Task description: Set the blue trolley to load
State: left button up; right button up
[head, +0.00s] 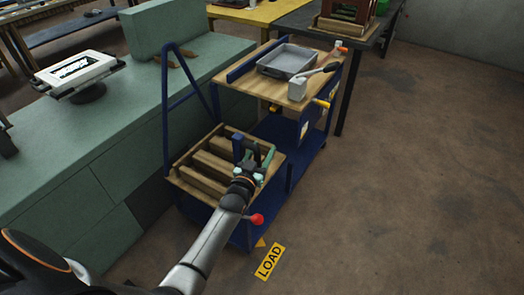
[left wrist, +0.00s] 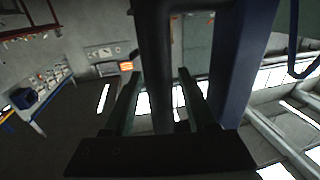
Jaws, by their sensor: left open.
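The blue trolley (head: 303,160) stands beside the green bench, with a wooden upper deck (head: 262,84) and a lower slatted wooden deck (head: 188,183). A red ball knob (head: 256,220) sticks out at its near lower end, above a small orange pointer (head: 261,243). A yellow LOAD label (head: 270,262) lies on the floor close by. My left gripper (head: 255,158) is open at the lower deck's right side. In the left wrist view its fingers (left wrist: 162,95) show a dark bar between them, and a blue post (left wrist: 240,65) beside them; I cannot tell whether they touch.
A grey metal tray (head: 287,61) and a grey-headed tool (head: 298,88) are on the upper deck. The green bench (head: 100,130) borders the trolley on the left. A dark table (head: 350,45) stands behind. The floor (head: 420,170) on the right is clear.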

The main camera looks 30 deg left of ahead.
pick_arm(q)
jog(key=shift+s, duration=0.1)
jog(key=s+d, duration=0.1)
jog(key=s, duration=1.1)
jog(key=shift+d+p, duration=0.25)
jog(key=shift+p, duration=0.1)
jog(key=shift+s, duration=0.1)
jog(key=s+d+f+m+g+h, duration=0.1)
jog(key=s+d+f+g, duration=0.3)
jog(key=s, duration=0.5)
jog(key=s+d+f+m+g+h, duration=0.2)
jog(key=s+d+f+g+h, duration=0.1)
jog(key=s+d+f, duration=0.3)
jog(key=s+f+g, duration=0.1)
jog(key=s+f, duration=0.1)
jog(key=s, duration=0.2)
jog(key=shift+s+d+f+g+h+p, duration=0.2)
jog(key=shift+d+f+g+h+p, duration=0.1)
jog(key=shift+d+f+g+p, duration=0.1)
jog(key=shift+c, duration=0.3)
